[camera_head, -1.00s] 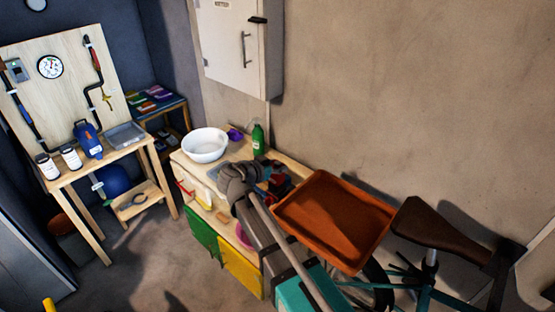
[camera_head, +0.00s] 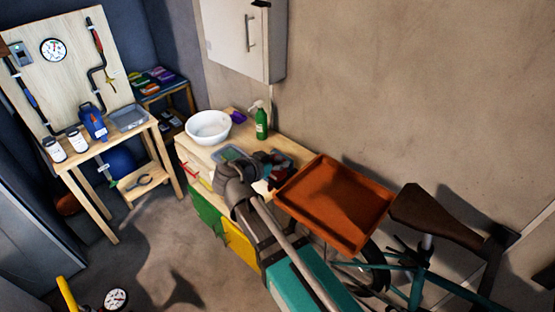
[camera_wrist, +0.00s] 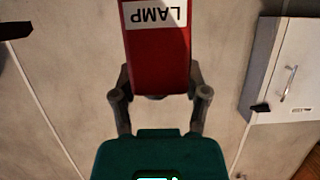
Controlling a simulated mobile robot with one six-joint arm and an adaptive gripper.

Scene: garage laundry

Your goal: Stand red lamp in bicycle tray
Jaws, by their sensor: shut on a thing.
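The red lamp (camera_wrist: 158,62) fills the upper middle of the wrist view, with a white label reading LAMP upside down. My gripper (camera_wrist: 160,95) is shut on it, a finger on either side. In the head view, my gripper (camera_head: 270,168) and some red of the lamp show small and dark over the bench's right end, left of the tray. The lamp's tilt is hard to tell. The orange-brown bicycle tray (camera_head: 335,203) sits over the bicycle and looks empty. My arm covers part of the bicycle below it.
The bicycle's dark saddle (camera_head: 438,222) stands right of the tray. A white bowl (camera_head: 208,127) and a green spray bottle (camera_head: 261,122) stand on the bench. A white wall cabinet (camera_head: 243,38) hangs above; it shows in the wrist view (camera_wrist: 287,70). The wall runs close behind the tray.

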